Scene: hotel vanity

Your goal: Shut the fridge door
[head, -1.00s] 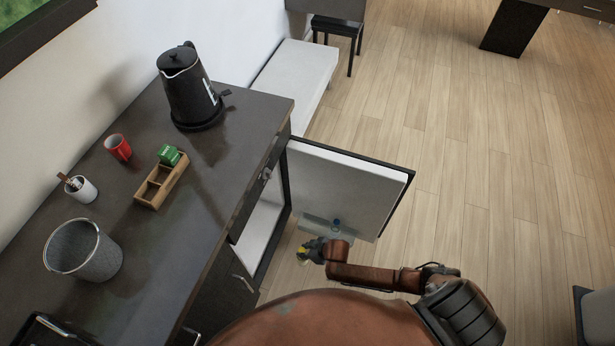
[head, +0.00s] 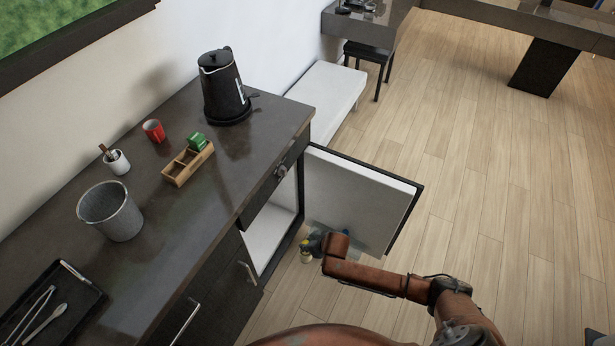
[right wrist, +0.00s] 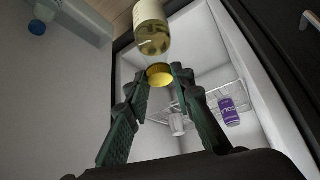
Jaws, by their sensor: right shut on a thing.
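The fridge door (head: 360,195) stands wide open, its white inner side and dark edge showing in the head view. The fridge's white interior (head: 272,235) shows under the counter. My right gripper (head: 312,246) is low beside the door's inner side, near the fridge opening. In the right wrist view its fingers (right wrist: 158,78) are shut at the yellow cap of a bottle of pale yellow liquid (right wrist: 152,28). The bottle also shows small in the head view (head: 305,257). My left gripper is not in view.
A purple can (right wrist: 228,110) and a pale cup (right wrist: 178,123) are by a wire rack inside the fridge. A blue-capped item (right wrist: 38,26) is at the door shelf. The counter holds a kettle (head: 222,88), wooden box (head: 188,165) and bucket (head: 110,212). Floor beyond the door is clear.

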